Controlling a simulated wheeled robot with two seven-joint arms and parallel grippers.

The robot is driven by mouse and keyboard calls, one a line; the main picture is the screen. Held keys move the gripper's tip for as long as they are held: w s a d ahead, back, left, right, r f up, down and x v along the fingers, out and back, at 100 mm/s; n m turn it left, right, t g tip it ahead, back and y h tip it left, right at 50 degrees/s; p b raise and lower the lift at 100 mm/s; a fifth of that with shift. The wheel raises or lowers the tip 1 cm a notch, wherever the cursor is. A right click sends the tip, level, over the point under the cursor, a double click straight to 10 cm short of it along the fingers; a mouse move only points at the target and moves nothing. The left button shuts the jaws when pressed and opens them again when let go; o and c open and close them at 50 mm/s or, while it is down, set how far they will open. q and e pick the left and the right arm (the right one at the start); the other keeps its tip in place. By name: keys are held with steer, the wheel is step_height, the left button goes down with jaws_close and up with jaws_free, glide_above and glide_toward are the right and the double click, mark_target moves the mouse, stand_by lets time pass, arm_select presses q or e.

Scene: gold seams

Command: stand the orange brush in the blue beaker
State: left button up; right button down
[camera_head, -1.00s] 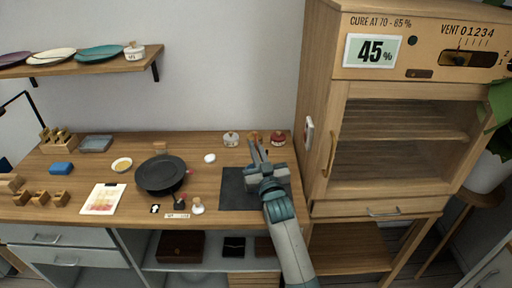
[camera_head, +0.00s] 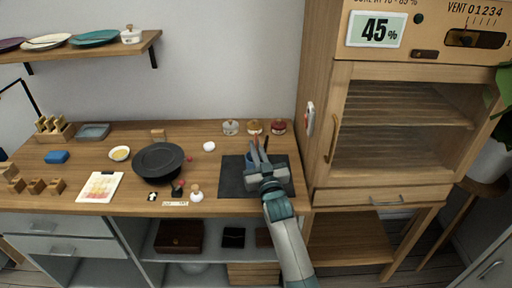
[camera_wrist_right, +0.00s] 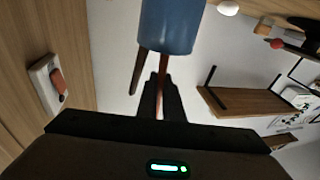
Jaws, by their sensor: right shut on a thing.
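The blue beaker (camera_wrist_right: 168,25) shows large at the top of the right wrist view, where the scene appears upside down. A little of its blue (camera_head: 251,160) shows behind my gripper in the head view, over the dark mat (camera_head: 232,182). A dark brown stick (camera_wrist_right: 140,72) comes out of its mouth. My right gripper (camera_head: 262,152) is shut on a thin reddish-orange handle, which I take as the orange brush (camera_wrist_right: 162,85). The brush's far end meets the beaker's rim; how deep it reaches inside is hidden. My left gripper is out of view.
Several small jars (camera_head: 254,127) stand behind the mat. A dark round pan (camera_head: 159,163) lies to the left, with a stoppered white bottle (camera_head: 196,193) near the front edge. A tall wooden cabinet (camera_head: 320,110) bounds the right side.

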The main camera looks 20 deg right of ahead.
steer(key=shift+f, duration=0.15)
steer(key=c, duration=1.8)
jaws_free()
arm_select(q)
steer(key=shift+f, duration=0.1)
arm_select(e)
steer(key=shift+s, duration=0.15)
steer(key=shift+s+f, duration=0.2)
steer(key=shift+s, duration=0.4)
arm_select(q)
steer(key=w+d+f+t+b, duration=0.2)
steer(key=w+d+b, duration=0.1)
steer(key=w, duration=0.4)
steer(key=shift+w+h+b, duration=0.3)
steer(key=shift+b, duration=0.25)
arm_select(e)
steer(key=shift+s+a+f, duration=0.1)
steer(key=shift+s+f, duration=0.25)
steer(key=shift+s, duration=2.3)
steer(key=shift+s+a+f, duration=0.15)
steer(key=shift+s+f, duration=0.15)
steer(key=shift+s, duration=2.3)
steer(key=shift+s+a+f, duration=0.1)
steer(key=shift+s+f, duration=0.25)
steer(key=shift+s, duration=2.3)
steer(key=shift+f, duration=0.1)
